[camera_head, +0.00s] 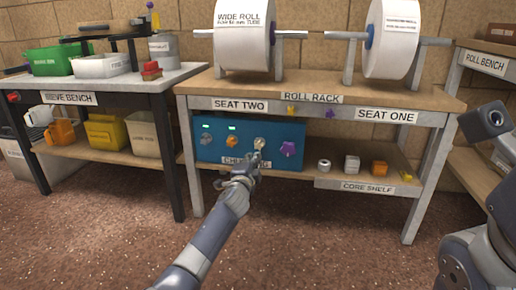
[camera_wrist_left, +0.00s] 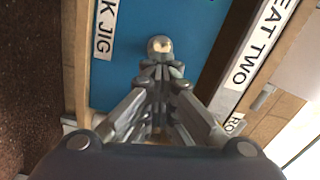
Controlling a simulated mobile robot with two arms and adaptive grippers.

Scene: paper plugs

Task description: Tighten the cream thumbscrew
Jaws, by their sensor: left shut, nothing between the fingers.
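The blue chuck jig panel (camera_head: 208,150) stands on the lower level of the roll rack. The cream thumbscrew (camera_head: 259,142) is on its front, between an orange knob (camera_head: 232,141) and a purple knob (camera_head: 288,149). My left gripper (camera_head: 257,156) is at the thumbscrew, its fingers shut with nothing between them. In the left wrist view the closed fingertips (camera_wrist_left: 162,70) lie just below the round thumbscrew head (camera_wrist_left: 159,46); I cannot tell whether they touch it. My right gripper is out of view; only part of that arm shows at the right.
A grey knob (camera_head: 207,139) is at the panel's left, with green lights above the left knobs. Small parts, including an orange one (camera_head: 379,168), sit on the core shelf (camera_head: 345,185) to the right. The rack's tabletop overhangs the panel. The floor in front is clear.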

